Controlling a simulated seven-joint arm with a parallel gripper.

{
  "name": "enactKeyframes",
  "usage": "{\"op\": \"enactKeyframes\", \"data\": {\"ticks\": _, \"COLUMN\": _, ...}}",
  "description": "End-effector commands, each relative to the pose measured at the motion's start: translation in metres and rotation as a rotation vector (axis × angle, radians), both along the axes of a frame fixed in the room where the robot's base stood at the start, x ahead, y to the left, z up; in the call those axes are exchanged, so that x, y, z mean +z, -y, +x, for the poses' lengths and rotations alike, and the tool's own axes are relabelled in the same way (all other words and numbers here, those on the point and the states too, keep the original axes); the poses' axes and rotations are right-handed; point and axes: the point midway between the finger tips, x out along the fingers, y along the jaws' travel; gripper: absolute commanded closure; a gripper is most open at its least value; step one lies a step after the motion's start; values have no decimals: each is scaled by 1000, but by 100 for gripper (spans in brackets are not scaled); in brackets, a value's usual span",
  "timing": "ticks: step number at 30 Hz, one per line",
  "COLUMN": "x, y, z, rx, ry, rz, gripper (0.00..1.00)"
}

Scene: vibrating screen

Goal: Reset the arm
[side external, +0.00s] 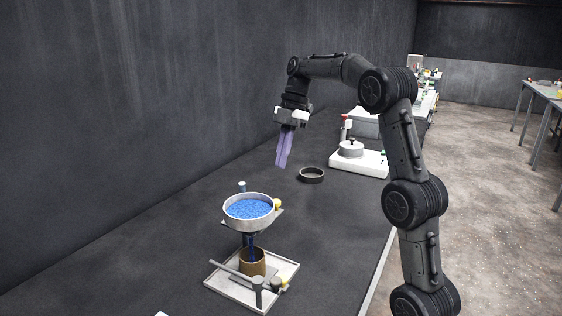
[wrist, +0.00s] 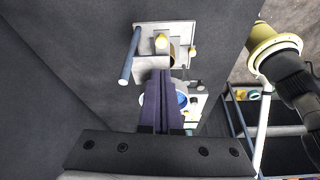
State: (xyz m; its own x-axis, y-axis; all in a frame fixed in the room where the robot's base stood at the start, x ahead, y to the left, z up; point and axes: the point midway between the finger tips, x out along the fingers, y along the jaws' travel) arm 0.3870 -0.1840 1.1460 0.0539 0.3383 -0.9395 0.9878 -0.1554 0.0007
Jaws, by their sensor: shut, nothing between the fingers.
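My gripper (side external: 284,148) hangs above the dark bench, its purple fingers pointing down and slightly left. The fingers are together with nothing between them; they also show in the wrist view (wrist: 161,82). The vibrating screen, a round metal pan (side external: 224,211) filled with blue granules, stands nearer the camera, below and left of my gripper and apart from it. A brown cup (side external: 252,263) sits under the pan on a pale base plate (side external: 218,284).
A dark ring-shaped dish (side external: 312,176) lies on the bench (side external: 160,240) below and right of my gripper. A white device with a round lid (side external: 351,150) stands behind it. A dark wall runs along the left. The bench's left part is clear.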

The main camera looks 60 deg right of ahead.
Motion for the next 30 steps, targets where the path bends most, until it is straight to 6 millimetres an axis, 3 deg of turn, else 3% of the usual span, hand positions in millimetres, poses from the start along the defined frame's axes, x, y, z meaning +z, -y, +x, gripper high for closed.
{"op": "enactKeyframes", "data": {"ticks": 9, "x": 0, "y": -4, "z": 2, "rx": 10, "ry": 1, "rz": 0, "gripper": 100}}
{"op": "enactKeyframes", "data": {"ticks": 14, "x": 36, "y": -42, "z": -1, "rx": 83, "ry": 68, "rz": -42, "gripper": 100}}
{"op": "enactKeyframes", "data": {"ticks": 18, "x": 65, "y": -97, "z": -34, "rx": 164, "ry": 115, "rz": -88, "gripper": 100}}
{"op": "enactKeyframes", "data": {"ticks": 21, "x": 73, "y": -129, "z": -62, "rx": 141, "ry": 133, "rz": -125, "gripper": 100}}
{"op": "enactKeyframes", "data": {"ticks": 26, "x": 70, "y": -167, "z": -112, "rx": -1, "ry": 154, "rz": -170, "gripper": 100}}
{"op": "enactKeyframes", "data": {"ticks": 30, "x": 53, "y": -188, "z": -156, "rx": -199, "ry": 174, "rz": -184, "gripper": 100}}
